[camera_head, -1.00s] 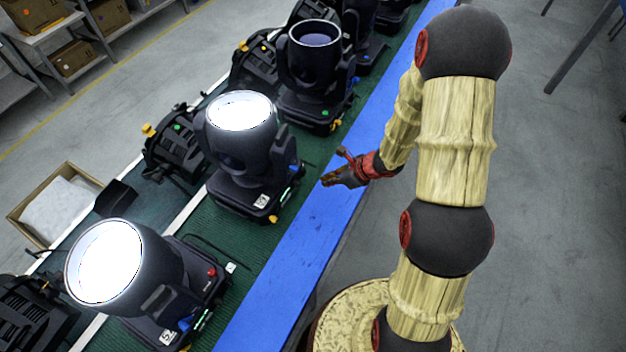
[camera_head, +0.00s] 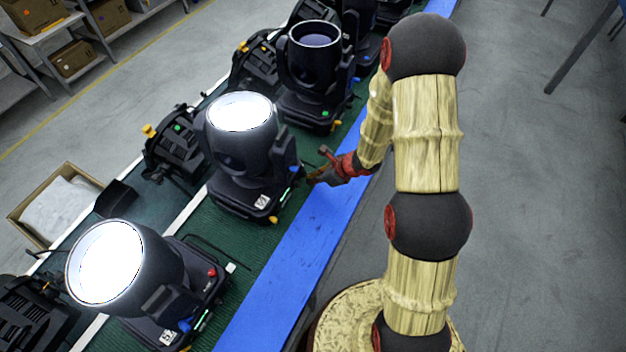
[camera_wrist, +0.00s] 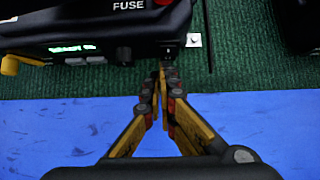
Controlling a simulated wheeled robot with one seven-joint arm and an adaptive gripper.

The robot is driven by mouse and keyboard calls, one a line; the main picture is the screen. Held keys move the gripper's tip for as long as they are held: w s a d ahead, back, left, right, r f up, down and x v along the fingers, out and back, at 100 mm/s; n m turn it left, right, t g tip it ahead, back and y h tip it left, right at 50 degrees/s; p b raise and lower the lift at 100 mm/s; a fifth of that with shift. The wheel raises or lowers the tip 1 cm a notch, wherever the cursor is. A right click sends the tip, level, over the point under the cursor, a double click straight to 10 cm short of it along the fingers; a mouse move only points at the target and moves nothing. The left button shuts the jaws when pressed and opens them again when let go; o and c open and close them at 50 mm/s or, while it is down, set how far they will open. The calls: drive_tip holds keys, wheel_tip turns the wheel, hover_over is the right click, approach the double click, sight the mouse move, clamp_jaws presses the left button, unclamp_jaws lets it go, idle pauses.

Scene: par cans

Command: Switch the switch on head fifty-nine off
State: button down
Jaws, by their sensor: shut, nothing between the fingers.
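A lit moving head (camera_head: 246,150) stands on the green belt, lens glowing white; the number on its white base label (camera_head: 261,201) is too small to read. My gripper (camera_head: 312,180) is at the right side of its base. In the wrist view the closed fingertips (camera_wrist: 163,72) point at the base's panel edge (camera_wrist: 95,52), just below a small dark switch (camera_wrist: 170,50). Which way the switch is set I cannot tell, nor whether the fingertips touch it. The panel also has a green-lit display (camera_wrist: 72,48), buttons and a dark knob (camera_wrist: 124,55).
Another lit head (camera_head: 120,265) stands nearer, at lower left, and an unlit one (camera_head: 314,60) farther back. Flat dark par cans (camera_head: 180,140) line the belt's far side. A blue strip (camera_head: 290,255) edges the belt. An open carton (camera_head: 60,205) is at left.

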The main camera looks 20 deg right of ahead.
drive_tip(key=b, duration=0.1)
drive_tip(key=f+b, duration=0.1)
drive_tip(key=b, duration=0.1)
drive_tip(key=shift+w+a+t+y, duration=0.15)
drive_tip(key=shift+t+y, duration=0.15)
drive_tip(key=shift+r, duration=0.4)
drive_tip(key=shift+r+p, duration=0.65)
drive_tip(key=shift+r, duration=0.1)
